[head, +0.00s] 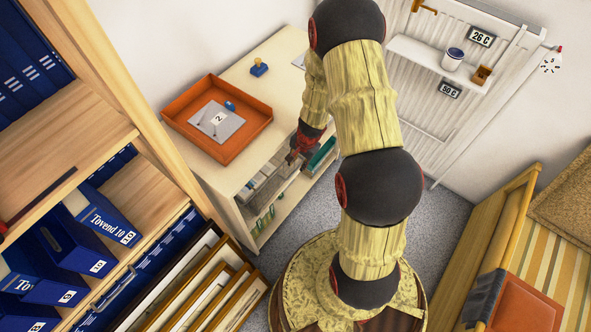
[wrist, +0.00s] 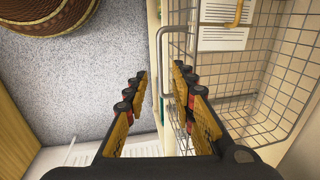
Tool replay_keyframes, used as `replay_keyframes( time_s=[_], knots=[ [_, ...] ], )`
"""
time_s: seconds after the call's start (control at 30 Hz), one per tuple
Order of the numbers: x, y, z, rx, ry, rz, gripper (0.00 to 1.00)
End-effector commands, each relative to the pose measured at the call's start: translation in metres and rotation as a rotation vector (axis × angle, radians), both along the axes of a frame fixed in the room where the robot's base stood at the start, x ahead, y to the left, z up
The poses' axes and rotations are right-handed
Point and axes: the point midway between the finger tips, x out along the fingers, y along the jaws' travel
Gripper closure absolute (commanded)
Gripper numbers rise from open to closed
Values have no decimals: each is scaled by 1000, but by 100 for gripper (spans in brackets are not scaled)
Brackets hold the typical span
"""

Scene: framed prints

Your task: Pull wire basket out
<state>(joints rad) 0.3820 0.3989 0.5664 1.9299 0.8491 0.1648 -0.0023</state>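The wire basket (wrist: 284,72) fills the right side of the wrist view. It is grey metal mesh with papers inside. Its handle (wrist: 161,80), a thin grey bar, stands out from the basket's front. My gripper (wrist: 158,78) is open, and the handle bar appears between its two fingers; I cannot tell whether they touch it. In the head view my gripper (head: 293,157) is at the open front of the low cream cabinet (head: 190,182). The arm and gripper hide part of the front there, and the basket is hard to make out.
An orange tray (head: 178,116) with a paper marked 2 and a blue stamp (head: 259,67) are on the cabinet top. Framed prints (head: 205,290) lean at lower left beside shelves of blue binders (head: 100,215). A wooden bench (head: 505,235) stands right. Grey carpet (wrist: 95,75) is clear before the cabinet.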

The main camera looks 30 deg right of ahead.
Motion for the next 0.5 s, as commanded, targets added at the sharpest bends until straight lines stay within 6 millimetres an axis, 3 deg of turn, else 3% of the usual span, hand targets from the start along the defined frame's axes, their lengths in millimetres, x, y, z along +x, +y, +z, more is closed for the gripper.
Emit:
replay_keyframes(
  time_s=[0.03,0.2,0.5],
  knots=[
    [2,1,-14,0,0,1,74],
    [6,2,-37,0,0,1,74],
    [9,3,-50,0,0,2,74]
  ],
)
